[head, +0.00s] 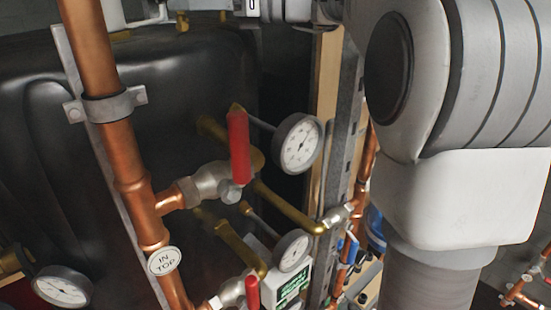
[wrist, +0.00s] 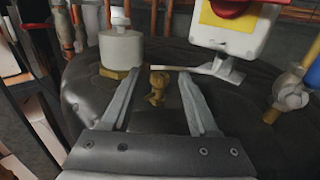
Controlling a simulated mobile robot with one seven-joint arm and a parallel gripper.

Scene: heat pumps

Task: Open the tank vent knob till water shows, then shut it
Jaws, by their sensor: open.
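The small brass vent knob (wrist: 157,88) stands on top of the dark tank (wrist: 85,92) in the wrist view. My gripper (wrist: 158,74) is open, with one grey finger on each side of the brass knob. Gaps show between the knob and both fingers, so nothing is held. I cannot tell the height of the fingertips relative to the knob. The tank's black side (head: 190,70) fills the left and middle of the head view. No water shows at the knob.
A white cylinder on a brass nut (wrist: 120,48) stands left of the fingers. A white box with a red part (wrist: 230,35) is beyond them, right. A valve (wrist: 290,90) is farther right. In the head view, a copper pipe (head: 115,140), red-handled valve (head: 238,148) and gauge (head: 298,143) front the tank.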

